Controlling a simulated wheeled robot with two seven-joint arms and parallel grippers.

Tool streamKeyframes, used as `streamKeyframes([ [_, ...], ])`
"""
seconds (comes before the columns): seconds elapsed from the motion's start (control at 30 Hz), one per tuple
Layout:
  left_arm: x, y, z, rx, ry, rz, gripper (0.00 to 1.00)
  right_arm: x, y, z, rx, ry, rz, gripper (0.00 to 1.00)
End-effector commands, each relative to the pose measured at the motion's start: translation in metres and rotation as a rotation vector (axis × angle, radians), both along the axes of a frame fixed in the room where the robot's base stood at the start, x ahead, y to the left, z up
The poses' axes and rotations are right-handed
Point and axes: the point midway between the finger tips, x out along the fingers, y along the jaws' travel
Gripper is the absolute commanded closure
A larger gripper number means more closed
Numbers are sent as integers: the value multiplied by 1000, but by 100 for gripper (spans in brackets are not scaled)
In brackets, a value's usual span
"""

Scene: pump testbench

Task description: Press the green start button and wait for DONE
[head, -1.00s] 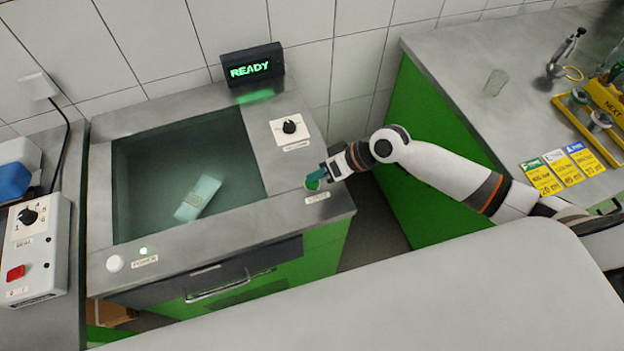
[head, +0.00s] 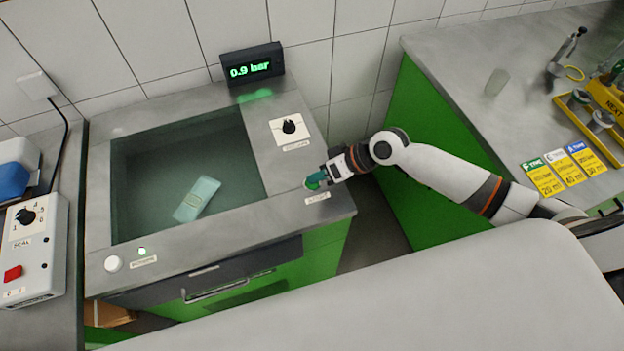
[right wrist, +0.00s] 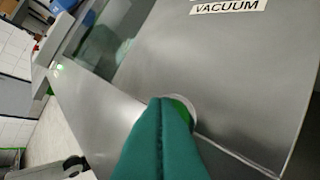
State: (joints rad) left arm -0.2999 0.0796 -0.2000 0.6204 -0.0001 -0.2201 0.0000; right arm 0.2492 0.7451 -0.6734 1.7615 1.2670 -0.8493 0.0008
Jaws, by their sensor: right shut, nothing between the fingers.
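The green start button (right wrist: 182,106) sits in a pale ring on the steel top, mostly hidden behind my fingertips. My right gripper (head: 316,182) is shut and empty, its teal fingertips at the button in the head view. In the right wrist view its closed fingers (right wrist: 162,130) cover much of the button; I cannot tell how far it is pressed in. The display (head: 251,70) reads "0.9 bar" in green. My left gripper does not show.
The testbench basin (head: 128,170) holds a pale teal packet (head: 197,199) under a clear cover. A black knob (head: 289,126) sits behind my gripper. A white button (head: 113,263) and a lit green lamp (head: 142,251) are at front left. A control box (head: 45,255) stands at far left.

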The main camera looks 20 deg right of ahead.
Motion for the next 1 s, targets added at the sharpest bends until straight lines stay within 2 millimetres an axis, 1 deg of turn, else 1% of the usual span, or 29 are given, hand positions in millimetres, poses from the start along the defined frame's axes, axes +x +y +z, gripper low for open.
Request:
streamKeyframes([
  [0.17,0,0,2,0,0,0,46,-1,0,1,-1,3,1,100],
  [0.5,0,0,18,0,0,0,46,-1,0,18,-2,2,0,100],
  [0.87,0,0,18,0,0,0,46,0,0,19,-1,1,0,100],
  [1.0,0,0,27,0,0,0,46,0,0,28,-1,1,0,100],
])
